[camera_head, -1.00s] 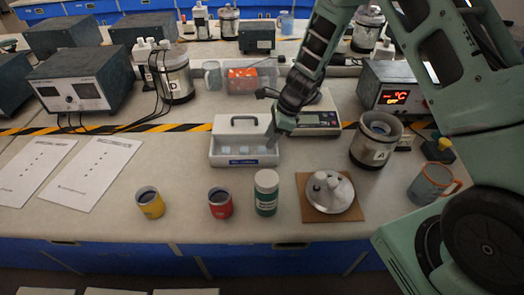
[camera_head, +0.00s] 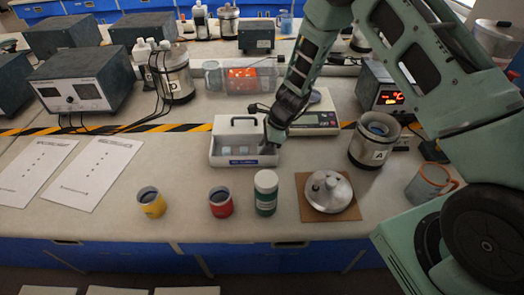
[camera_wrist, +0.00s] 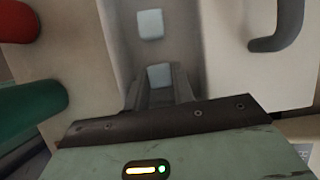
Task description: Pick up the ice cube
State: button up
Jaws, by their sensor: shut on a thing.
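Pale blue ice cubes lie in a white open box (camera_head: 225,160) with a handled lid (camera_head: 240,124) in the head view. One ice cube (camera_wrist: 159,75) sits between my fingertips in the wrist view. Another ice cube (camera_wrist: 150,24) lies farther along the box floor, apart from my gripper. My gripper (camera_wrist: 160,82) is shut on the nearer cube, its fingers reaching down inside the box. In the head view my gripper (camera_head: 271,146) is at the right end of the box and hides the held cube.
A scale (camera_head: 315,120) stands behind right of the box, and a steel container (camera_head: 374,142) farther right. In front are a yellow cup (camera_head: 151,203), a red cup (camera_head: 221,203), a green jar (camera_head: 265,194) and a metal lid (camera_head: 328,192) on a brown board.

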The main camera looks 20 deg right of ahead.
notch_tip(320, 180, up, 10)
jog(key=shift+b, duration=0.4)
dwell(0.3)
